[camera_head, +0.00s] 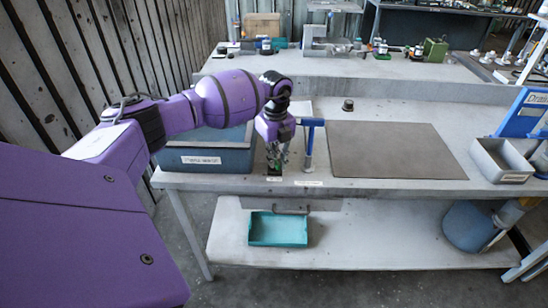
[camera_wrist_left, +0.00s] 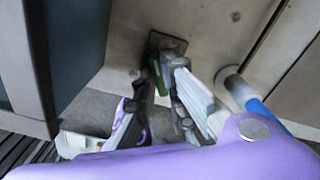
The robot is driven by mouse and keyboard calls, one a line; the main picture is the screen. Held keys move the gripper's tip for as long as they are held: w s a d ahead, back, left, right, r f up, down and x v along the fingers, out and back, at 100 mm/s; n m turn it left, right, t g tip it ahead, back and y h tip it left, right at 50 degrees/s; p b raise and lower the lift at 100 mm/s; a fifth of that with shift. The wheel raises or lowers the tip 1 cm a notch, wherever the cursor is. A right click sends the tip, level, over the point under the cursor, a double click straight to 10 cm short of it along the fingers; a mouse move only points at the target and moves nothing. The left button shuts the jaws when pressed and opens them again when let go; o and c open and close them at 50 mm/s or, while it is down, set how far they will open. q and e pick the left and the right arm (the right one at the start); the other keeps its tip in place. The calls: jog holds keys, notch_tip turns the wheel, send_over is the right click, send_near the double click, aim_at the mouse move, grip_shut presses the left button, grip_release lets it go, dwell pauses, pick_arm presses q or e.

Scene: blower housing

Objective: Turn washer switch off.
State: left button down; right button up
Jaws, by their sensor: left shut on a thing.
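The washer switch is a small dark plate with a green part, set on the front edge of the bench; it shows in the wrist view (camera_wrist_left: 157,68) and, mostly covered by my fingers, in the head view (camera_head: 276,177). My left gripper (camera_head: 277,160) reaches down over it from above. In the wrist view its fingers (camera_wrist_left: 165,92) are closed around the green part. Whether the switch is on or off cannot be told. My right gripper is in neither view.
A labelled blue-grey tub (camera_head: 205,158) stands left of the gripper. A blue T-handled post (camera_head: 309,145) stands close on its right. A grey mat (camera_head: 395,150) and a grey bin (camera_head: 500,160) lie further right. A teal tray (camera_head: 278,230) is on the lower shelf.

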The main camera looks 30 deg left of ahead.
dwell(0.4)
pick_arm(q)
jog(key=c, duration=1.8)
grip_release()
notch_tip(320, 180, up, 12)
jog(key=shift+r, duration=0.1)
jog(key=shift+f, duration=0.2)
